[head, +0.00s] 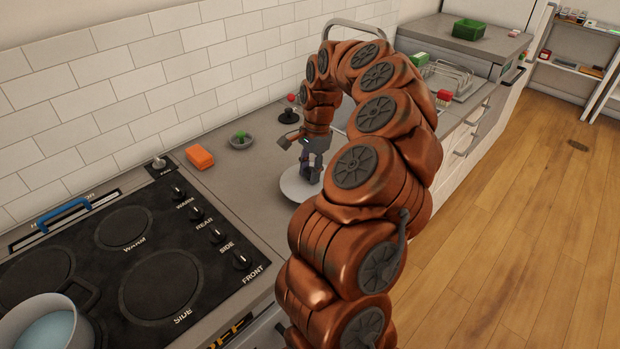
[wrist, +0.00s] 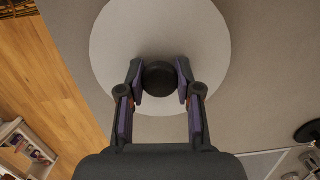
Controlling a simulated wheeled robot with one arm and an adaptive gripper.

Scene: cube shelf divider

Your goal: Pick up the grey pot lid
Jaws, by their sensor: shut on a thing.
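The grey pot lid (head: 293,187) is a pale round disc on the grey counter, right of the stove in the head view. In the wrist view the lid (wrist: 205,35) fills the upper middle, with a dark round knob (wrist: 159,78) at its centre. My gripper (head: 311,174) reaches down over the lid. In the wrist view my gripper (wrist: 160,82) has its two fingers on either side of the knob, shut on it. Part of the lid is hidden behind my arm in the head view. I cannot tell whether the lid rests on the counter.
An orange block (head: 200,157) and a small bowl with something green (head: 241,140) lie on the counter left of the lid. A dark object (head: 288,116) stands behind. The stove (head: 130,260) with a pot (head: 45,322) is at left; a dish rack (head: 448,78) is beyond my arm.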

